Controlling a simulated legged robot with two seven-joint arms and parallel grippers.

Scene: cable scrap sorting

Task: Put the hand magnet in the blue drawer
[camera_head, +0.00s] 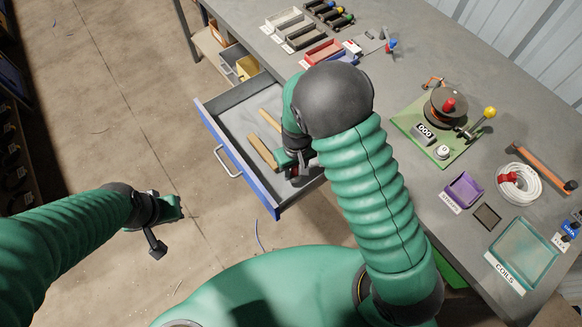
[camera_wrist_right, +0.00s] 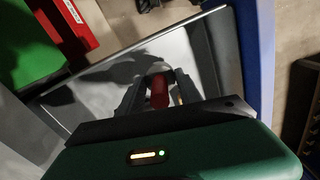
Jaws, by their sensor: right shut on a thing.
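The blue drawer (camera_head: 238,163) stands pulled out from the bench, with its blue front and grey handle toward the lower left. My right gripper (camera_head: 293,172) is over the inside of the drawer, near its right end. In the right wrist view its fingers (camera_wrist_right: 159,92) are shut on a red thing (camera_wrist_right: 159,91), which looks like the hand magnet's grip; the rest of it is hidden. The drawer's pale floor shows beyond the fingers; I cannot tell whether the held thing touches it. My left gripper (camera_head: 168,222) hangs over the open floor, away from the drawer; its jaw opening is unclear.
Two wooden pieces (camera_head: 261,152) lie in the drawer, left of my right gripper. The bench holds small trays (camera_head: 288,22), a green board with a reel (camera_head: 407,121), a purple bin (camera_head: 463,190) and a coils tray (camera_head: 524,252).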

